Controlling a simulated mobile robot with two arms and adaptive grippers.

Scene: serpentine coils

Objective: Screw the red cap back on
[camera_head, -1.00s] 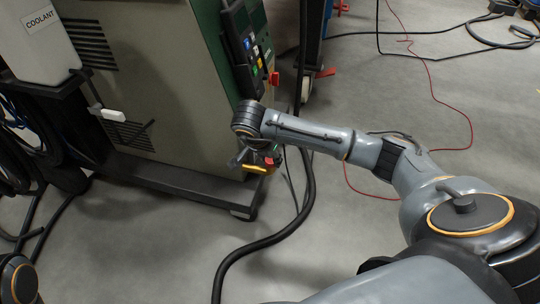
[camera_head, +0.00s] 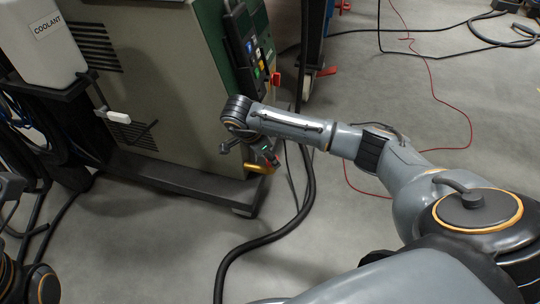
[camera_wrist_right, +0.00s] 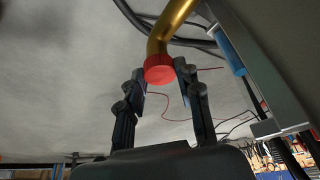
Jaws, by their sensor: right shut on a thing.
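The red cap (camera_wrist_right: 159,68) sits at the end of a brass pipe (camera_wrist_right: 167,32) in the right wrist view, in line with the pipe. My right gripper (camera_wrist_right: 160,74) has one finger on each side of the cap and is shut on it. Whether the cap's thread is engaged is hidden. In the head view, the brass pipe (camera_head: 257,168) shows low on the machine, with my right gripper (camera_head: 262,153) small and partly hidden by its wrist. Only parts of my left arm show at the lower left edge; its gripper is not in view.
The beige and green machine (camera_head: 165,90) stands on a dark base (camera_head: 185,178), with a control panel (camera_head: 250,50) and a white coolant container (camera_head: 45,45).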

